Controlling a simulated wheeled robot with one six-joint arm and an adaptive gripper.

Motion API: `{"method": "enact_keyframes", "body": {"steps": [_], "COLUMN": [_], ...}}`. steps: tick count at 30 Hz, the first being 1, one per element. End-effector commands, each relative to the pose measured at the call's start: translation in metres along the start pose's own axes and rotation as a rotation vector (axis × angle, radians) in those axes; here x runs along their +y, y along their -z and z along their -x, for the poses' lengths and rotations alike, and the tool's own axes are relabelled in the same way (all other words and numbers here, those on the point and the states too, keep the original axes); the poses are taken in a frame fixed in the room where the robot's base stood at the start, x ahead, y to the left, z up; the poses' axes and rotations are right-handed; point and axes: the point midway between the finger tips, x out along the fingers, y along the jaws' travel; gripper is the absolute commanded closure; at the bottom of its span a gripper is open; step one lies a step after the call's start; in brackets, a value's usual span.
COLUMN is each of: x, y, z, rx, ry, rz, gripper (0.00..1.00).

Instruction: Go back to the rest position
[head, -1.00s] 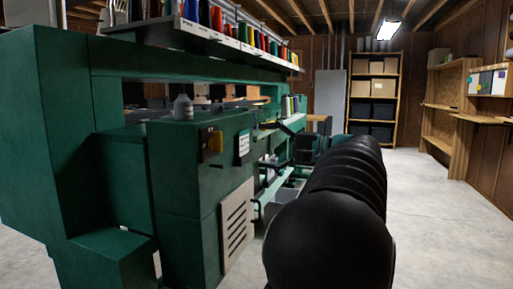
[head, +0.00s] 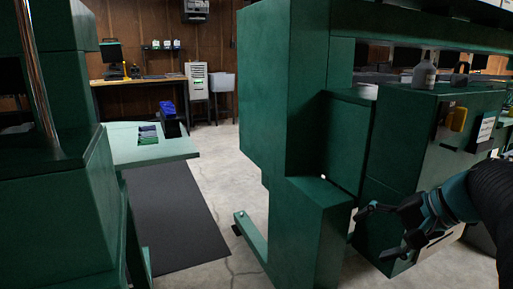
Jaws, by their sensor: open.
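My gripper (head: 382,232) is at the lower right of the head view, at the end of my black and teal arm. Its two dark fingers are spread apart and point left, with nothing between them. It is in front of the lower part of the green machine (head: 262,100). I cannot tell how much space lies between the fingers and the machine's face.
A second green machine part (head: 60,215) stands at the left, with a light green table (head: 150,158) beside it. A dark mat (head: 180,225) lies on the concrete floor. A gap of open floor (head: 215,165) leads back to a wooden workbench (head: 135,82).

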Motion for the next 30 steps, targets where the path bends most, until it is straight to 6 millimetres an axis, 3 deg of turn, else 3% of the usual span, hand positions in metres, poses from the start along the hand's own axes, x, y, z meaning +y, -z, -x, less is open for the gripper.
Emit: {"method": "enact_keyframes", "body": {"steps": [1, 6, 13, 21, 30], "x": [0.002, 0.02, 0.049, 0.07, 0.073], "y": [-0.021, -0.074, -0.123, -0.147, -0.149], "z": [-0.013, -0.041, -0.059, -0.066, -0.067], "rx": [-0.01, 0.002, 0.069, 0.16, 0.182], "ry": [-0.061, -0.246, -0.429, -0.517, -0.53], "rz": [0.056, 0.245, 0.558, 0.854, 0.914], "gripper": [0.17, 0.17, 0.17, 0.17, 0.17]}}
